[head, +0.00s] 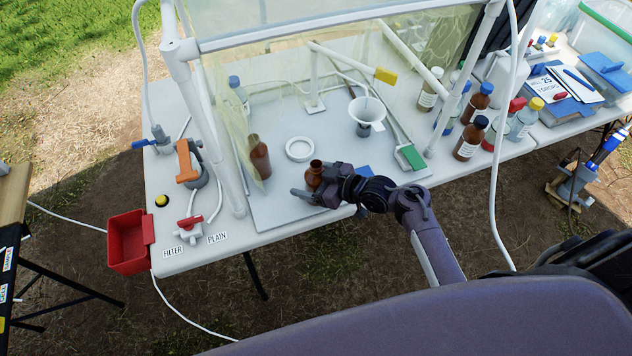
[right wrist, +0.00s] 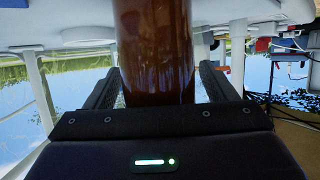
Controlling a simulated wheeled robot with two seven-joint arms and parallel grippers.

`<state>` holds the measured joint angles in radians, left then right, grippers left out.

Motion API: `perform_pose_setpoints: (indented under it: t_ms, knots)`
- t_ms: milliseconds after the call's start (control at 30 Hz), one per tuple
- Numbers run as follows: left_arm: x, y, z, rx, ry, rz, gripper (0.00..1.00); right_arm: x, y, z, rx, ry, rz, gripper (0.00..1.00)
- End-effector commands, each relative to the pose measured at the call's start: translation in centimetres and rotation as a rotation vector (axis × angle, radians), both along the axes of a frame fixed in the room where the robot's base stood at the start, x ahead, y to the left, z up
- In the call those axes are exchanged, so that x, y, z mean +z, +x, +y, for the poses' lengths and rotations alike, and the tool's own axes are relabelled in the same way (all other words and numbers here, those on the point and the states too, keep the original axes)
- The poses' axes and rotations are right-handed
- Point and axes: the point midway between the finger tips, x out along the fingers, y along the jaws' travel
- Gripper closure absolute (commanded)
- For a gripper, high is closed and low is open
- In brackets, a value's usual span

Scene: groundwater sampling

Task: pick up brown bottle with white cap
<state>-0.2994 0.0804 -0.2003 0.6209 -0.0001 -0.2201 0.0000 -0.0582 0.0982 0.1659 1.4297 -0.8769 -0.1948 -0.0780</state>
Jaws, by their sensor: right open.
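A brown bottle (head: 314,174) with an open neck and no cap visible stands near the front of the white bench. My right gripper (head: 316,184) is open, with its fingers on either side of this bottle's lower part. In the right wrist view the brown bottle (right wrist: 154,50) rises between the two fingers, with a gap visible at least on the right side. Its top is out of that view. A second brown bottle (head: 260,158) stands to the left, partly behind the clear sheet. A bottle with a pale cap (head: 429,89) stands at the back right. My left gripper is not in view.
A white round dish (head: 299,149) lies just behind the bottle. A funnel (head: 367,111) on a stand and a green-ended tool (head: 411,158) are to the right. Several capped bottles, such as a brown one (head: 469,139), stand further right. White frame posts (head: 226,165) flank the area.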

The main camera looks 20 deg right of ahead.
Motion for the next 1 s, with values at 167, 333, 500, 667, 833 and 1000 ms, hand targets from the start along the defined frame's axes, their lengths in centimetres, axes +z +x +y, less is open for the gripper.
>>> perform_pose_setpoints:
  t_ms: [167,333,500,667,833,1000]
  knots:
    - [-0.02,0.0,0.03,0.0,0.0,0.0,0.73,-0.07,0.02,0.0,-0.001,-0.001,0.0,0.22]
    - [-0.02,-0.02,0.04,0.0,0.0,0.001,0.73,-0.06,0.01,-0.02,-0.001,-0.001,0.0,0.41]
    - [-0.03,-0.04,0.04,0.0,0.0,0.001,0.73,-0.07,0.0,-0.03,-0.001,-0.001,0.0,0.64]
    - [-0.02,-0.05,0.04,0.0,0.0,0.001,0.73,0.02,0.04,-0.02,-0.001,0.0,-0.002,0.79]
    - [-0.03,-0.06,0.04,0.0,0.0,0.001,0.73,0.04,0.04,-0.03,-0.001,0.0,-0.001,0.79]
    - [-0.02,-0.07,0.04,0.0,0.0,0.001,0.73,0.74,0.06,-0.04,-0.001,0.0,-0.002,0.79]
